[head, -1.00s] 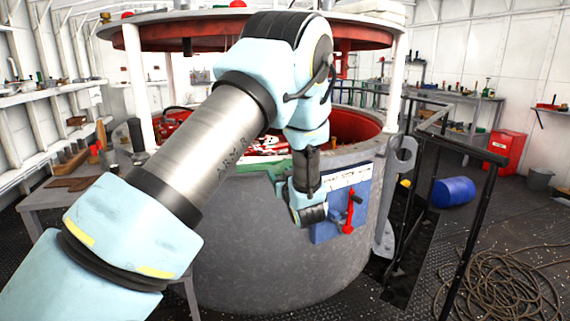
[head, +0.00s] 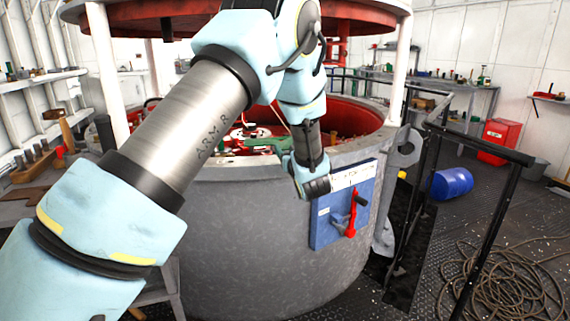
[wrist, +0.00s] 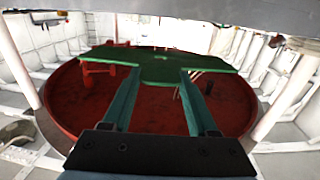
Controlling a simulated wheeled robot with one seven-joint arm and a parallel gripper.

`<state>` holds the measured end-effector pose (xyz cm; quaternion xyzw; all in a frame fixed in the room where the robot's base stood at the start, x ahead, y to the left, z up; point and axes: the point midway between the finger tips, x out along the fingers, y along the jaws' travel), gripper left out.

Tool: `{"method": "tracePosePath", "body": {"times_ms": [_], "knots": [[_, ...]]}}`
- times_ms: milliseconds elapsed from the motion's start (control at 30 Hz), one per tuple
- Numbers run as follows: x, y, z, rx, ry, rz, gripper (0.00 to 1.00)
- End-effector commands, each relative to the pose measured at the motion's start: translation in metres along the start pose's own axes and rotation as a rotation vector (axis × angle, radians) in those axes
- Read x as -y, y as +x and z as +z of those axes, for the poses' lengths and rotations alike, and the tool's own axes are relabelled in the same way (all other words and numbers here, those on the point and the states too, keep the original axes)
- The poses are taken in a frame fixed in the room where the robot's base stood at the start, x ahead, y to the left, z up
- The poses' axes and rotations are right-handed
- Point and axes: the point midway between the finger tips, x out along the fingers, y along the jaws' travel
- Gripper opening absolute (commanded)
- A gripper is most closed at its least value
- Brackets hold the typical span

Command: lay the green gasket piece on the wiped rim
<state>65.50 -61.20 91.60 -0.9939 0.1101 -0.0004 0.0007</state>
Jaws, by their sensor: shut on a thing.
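My gripper (wrist: 159,76) shows in the wrist view with its two dark teal fingers shut on the green gasket piece (wrist: 152,62). The piece is a flat, wide green plate held across the fingertips. In the head view the gasket piece (head: 266,144) shows as a narrow green strip left of my wrist, seemingly above the near side of the opening. The grey rim (head: 352,153) circles the top of the large round tank. My wrist covers part of the near rim, and I cannot tell which stretch is wiped. A gap between piece and rim is hard to judge.
A red-bottomed lid (head: 130,32) on white posts hangs above the tank. A blue panel (head: 328,222) with a red lever (head: 351,220) is on the tank's front. Black railings (head: 478,150), a blue drum (head: 452,184) and coiled rope (head: 505,285) are at the right.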

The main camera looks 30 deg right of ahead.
Motion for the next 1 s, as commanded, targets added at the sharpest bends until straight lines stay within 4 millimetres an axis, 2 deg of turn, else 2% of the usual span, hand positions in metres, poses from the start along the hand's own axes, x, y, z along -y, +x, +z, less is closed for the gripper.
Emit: {"method": "tracePosePath", "body": {"times_ms": [433, 833, 867, 1000], "knots": [[0.000, 0.000, 0.054, 0.000, -0.001, -0.001, 0.04], [0.001, 0.000, 0.062, -0.001, -0.002, -0.001, 0.04], [0.001, 0.000, 0.061, -0.001, -0.002, -0.001, 0.62], [0.001, 0.000, 0.061, 0.000, -0.002, -0.001, 0.78]]}}
